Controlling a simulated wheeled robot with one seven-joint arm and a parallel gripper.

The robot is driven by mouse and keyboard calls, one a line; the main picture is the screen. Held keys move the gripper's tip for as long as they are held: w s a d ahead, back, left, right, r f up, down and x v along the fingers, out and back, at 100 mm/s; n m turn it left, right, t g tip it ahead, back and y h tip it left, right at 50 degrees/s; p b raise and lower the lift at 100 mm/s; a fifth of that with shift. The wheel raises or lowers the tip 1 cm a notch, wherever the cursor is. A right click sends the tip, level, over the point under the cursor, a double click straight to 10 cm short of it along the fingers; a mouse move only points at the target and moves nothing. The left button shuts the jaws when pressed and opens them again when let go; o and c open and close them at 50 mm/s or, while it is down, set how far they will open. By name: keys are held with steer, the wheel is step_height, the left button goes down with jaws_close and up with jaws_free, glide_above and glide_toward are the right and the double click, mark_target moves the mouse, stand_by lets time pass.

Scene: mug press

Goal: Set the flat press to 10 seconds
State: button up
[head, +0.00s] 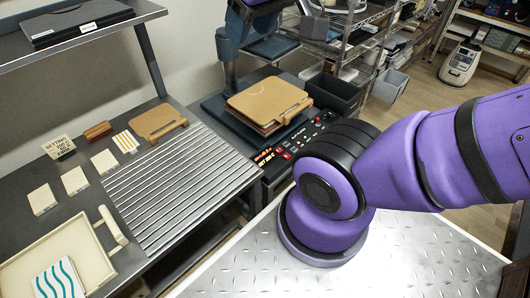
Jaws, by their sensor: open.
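The flat press (226,48) stands at the back middle, with a blue-grey frame and a dark base. A tan board (262,98) with a handle lies on its lower plate, over a stack of thin sheets. Its black control panel (318,127) in front has several small buttons and a red lit display (265,156), too small to read surely. My purple arm stands close to the panel and may hide part of it. A setting card (58,146) stands on the left table; its small figures are hard to read.
The left table holds a ribbed metal plate (180,190), another tan board (158,122), white tiles (75,180) and a cream tray (50,262). A dark shelf (60,45) hangs above.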

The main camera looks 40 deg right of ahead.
jaws_close()
stand_by(1.8)
